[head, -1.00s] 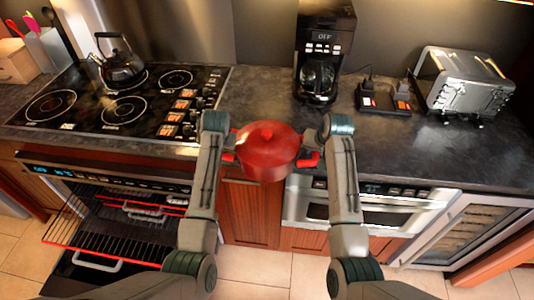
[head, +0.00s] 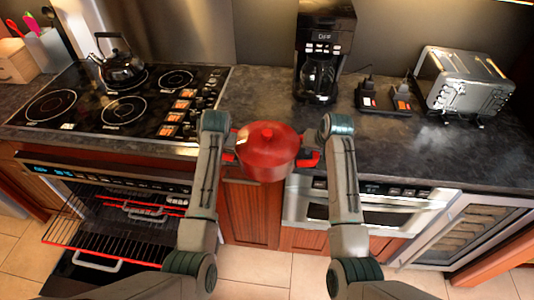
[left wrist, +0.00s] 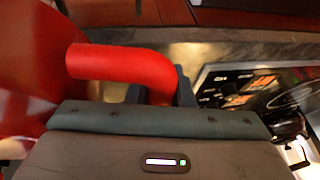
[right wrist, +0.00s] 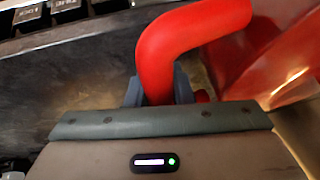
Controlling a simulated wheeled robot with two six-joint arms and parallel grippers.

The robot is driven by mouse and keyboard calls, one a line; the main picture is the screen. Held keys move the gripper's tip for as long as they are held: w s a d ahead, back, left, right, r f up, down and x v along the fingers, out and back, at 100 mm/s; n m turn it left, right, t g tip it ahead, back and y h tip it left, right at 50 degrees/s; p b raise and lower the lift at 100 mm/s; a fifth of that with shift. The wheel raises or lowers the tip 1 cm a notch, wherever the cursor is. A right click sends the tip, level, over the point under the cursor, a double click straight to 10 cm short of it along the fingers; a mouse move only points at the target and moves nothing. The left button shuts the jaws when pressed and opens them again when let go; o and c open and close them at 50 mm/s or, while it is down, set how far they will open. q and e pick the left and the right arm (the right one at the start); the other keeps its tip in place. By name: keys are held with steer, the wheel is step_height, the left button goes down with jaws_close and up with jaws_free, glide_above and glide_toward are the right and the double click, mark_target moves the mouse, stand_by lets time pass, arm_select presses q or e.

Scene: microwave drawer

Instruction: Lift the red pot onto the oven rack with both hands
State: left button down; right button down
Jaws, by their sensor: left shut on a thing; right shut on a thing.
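The red pot (head: 268,155) with its lid on is held level between my two arms, in front of the counter edge in the head view. My left gripper (head: 229,155) is shut on the pot's left handle, which shows as a red bent bar in the left wrist view (left wrist: 125,68). My right gripper (head: 309,158) is shut on the other handle, also seen in the right wrist view (right wrist: 185,45). The oven rack (head: 105,243) is pulled out of the open oven at the lower left, with a red front edge. Nothing rests on its visible part.
The cooktop (head: 120,105) with a kettle (head: 120,65) is at the upper left. A coffee maker (head: 322,60) and a toaster (head: 465,85) stand on the counter (head: 260,90). A built-in microwave (head: 365,210) is at right, below the counter. Open floor lies in front.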

arm_select(q)
steer(key=shift+w+r, duration=0.2)
steer(key=shift+r, duration=0.05)
arm_select(e)
steer(key=shift+w+r, duration=0.25)
arm_select(q)
steer(key=shift+r+p, duration=0.1)
steer(key=shift+p, duration=0.2)
arm_select(e)
steer(key=shift+r, duration=0.1)
